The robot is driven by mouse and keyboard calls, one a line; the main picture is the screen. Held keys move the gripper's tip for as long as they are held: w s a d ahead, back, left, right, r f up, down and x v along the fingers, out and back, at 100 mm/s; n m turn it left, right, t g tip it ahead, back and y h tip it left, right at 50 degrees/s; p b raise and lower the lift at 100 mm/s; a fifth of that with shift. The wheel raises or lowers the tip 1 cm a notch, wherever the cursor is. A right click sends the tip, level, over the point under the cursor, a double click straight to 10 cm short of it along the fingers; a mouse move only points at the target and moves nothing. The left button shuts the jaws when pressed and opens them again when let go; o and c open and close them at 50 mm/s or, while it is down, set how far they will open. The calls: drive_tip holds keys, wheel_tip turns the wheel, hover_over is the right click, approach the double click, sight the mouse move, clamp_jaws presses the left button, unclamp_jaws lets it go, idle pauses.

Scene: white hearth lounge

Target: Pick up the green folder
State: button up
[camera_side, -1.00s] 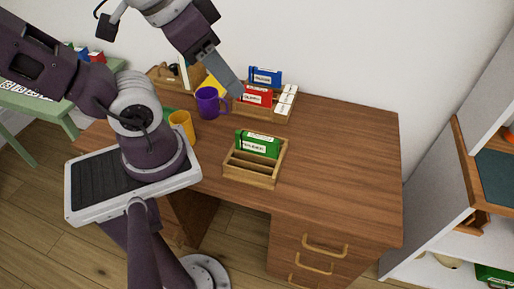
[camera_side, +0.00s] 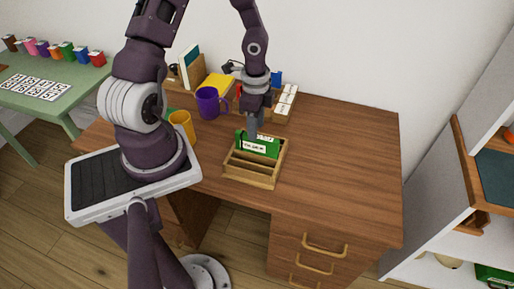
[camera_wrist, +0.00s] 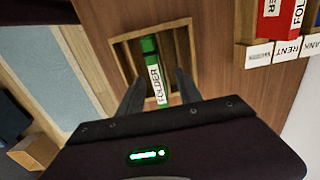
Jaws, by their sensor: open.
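The green folder (camera_side: 264,147) stands in a small wooden tray (camera_side: 250,180) near the front of the brown desk. It has a white label. In the wrist view the green folder (camera_wrist: 150,62) sits in the tray (camera_wrist: 122,60), with its end between my fingers. My gripper (camera_side: 252,130) is above the folder, pointing down, and hides part of its top edge. In the wrist view my gripper (camera_wrist: 160,92) is open, one finger on each side of the folder. I cannot tell whether a finger touches it.
Behind my gripper stands another wooden holder with white labelled blocks (camera_side: 286,100), a blue folder (camera_side: 277,77) and a red folder (camera_wrist: 283,20). A purple mug (camera_side: 208,103) and a yellow mug (camera_side: 183,127) stand left. The desk's right side (camera_side: 345,165) is clear.

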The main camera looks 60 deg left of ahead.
sight(257, 142)
drive_tip(key=f, duration=0.4)
drive_tip(key=d+f, duration=0.1)
drive_tip(key=f, duration=0.1)
drive_tip(key=shift+a, duration=0.1)
clamp_jaws()
